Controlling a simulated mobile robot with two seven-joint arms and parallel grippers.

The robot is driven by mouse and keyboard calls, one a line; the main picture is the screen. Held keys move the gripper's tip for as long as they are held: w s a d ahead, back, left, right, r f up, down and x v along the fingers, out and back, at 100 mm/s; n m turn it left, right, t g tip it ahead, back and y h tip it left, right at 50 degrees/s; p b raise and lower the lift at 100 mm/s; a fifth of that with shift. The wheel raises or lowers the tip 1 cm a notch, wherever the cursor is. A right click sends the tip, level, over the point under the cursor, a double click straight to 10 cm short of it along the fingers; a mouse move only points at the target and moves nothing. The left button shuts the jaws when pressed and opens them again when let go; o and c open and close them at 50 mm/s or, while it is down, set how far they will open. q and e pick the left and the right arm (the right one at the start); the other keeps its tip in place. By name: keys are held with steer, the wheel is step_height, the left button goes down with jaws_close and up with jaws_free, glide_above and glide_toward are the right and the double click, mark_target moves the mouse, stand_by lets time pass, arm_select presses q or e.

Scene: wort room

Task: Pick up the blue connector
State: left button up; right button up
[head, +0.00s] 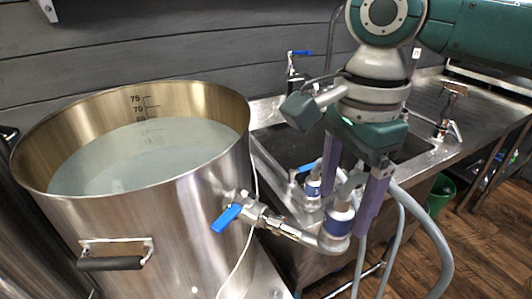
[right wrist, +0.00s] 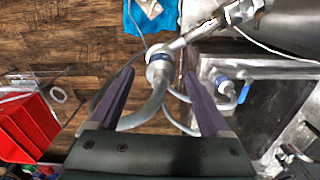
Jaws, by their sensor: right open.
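A connector with a blue band (head: 338,222) sits at the end of the steel fitting from the kettle's valve, with a grey hose on it. It also shows in the right wrist view (right wrist: 159,68), between the fingertips in the picture. A second blue-banded connector (head: 313,187) is farther back by the sink; it appears right of the fingers in the right wrist view (right wrist: 221,80). My right gripper (head: 347,212) points down with its purple fingers apart around the nearer connector. Contact cannot be told. My left gripper is not in view.
A large steel kettle (head: 140,235) of liquid stands at left, with a blue-handled valve (head: 227,217). A sink (head: 285,150) lies behind my right gripper. Grey hoses (head: 432,250) loop below. A red bin (right wrist: 28,125) shows in the right wrist view.

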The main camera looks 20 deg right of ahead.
steer(key=shift+f, duration=1.45)
jaws_close()
